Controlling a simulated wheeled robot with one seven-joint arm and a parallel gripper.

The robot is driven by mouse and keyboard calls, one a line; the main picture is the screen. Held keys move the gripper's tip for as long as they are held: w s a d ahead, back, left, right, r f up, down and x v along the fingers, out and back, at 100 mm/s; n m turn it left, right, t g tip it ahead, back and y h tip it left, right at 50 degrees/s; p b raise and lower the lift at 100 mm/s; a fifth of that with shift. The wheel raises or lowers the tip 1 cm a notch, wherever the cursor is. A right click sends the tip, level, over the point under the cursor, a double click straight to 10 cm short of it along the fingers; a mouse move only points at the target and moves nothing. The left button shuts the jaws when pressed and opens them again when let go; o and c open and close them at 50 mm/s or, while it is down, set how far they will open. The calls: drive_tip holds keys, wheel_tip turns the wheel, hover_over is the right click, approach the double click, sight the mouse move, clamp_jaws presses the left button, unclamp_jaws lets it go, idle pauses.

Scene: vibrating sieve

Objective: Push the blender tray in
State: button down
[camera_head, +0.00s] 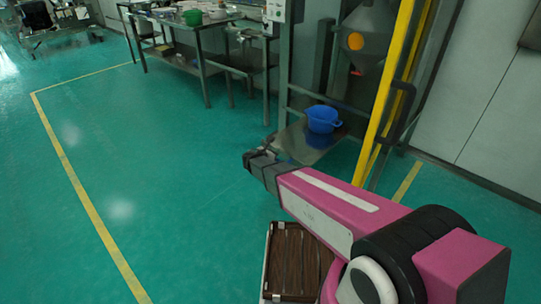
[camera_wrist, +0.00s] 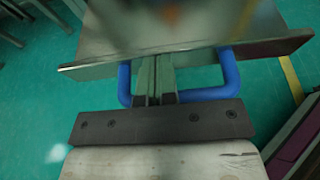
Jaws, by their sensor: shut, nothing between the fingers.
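The blender tray (camera_head: 303,146) is a flat metal shelf at the foot of the machine frame, with a blue jug (camera_head: 322,118) standing on it. In the wrist view, the tray's metal front edge (camera_wrist: 205,49) spans the upper part of the picture, with a blue bar handle (camera_wrist: 229,75) in front of it. My gripper (camera_head: 257,157) is at the tray's near left side in the head view. In the wrist view, my gripper (camera_wrist: 155,62) is shut and empty, with its fingers between the handle's two sides. I cannot tell whether the fingertips touch the tray edge.
A yellow post (camera_head: 384,90) and a dark bent bar stand right of the tray. A grey hopper (camera_head: 366,38) hangs above it. A metal table (camera_head: 190,28) with bowls stands at the back. The green floor (camera_head: 150,165) at left is clear.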

drive_tip(key=shift+w+d+f, duration=0.15)
drive_tip(key=shift+w+d, duration=0.15)
drive_tip(key=shift+w, duration=0.05)
drive_tip(key=shift+w, duration=0.1)
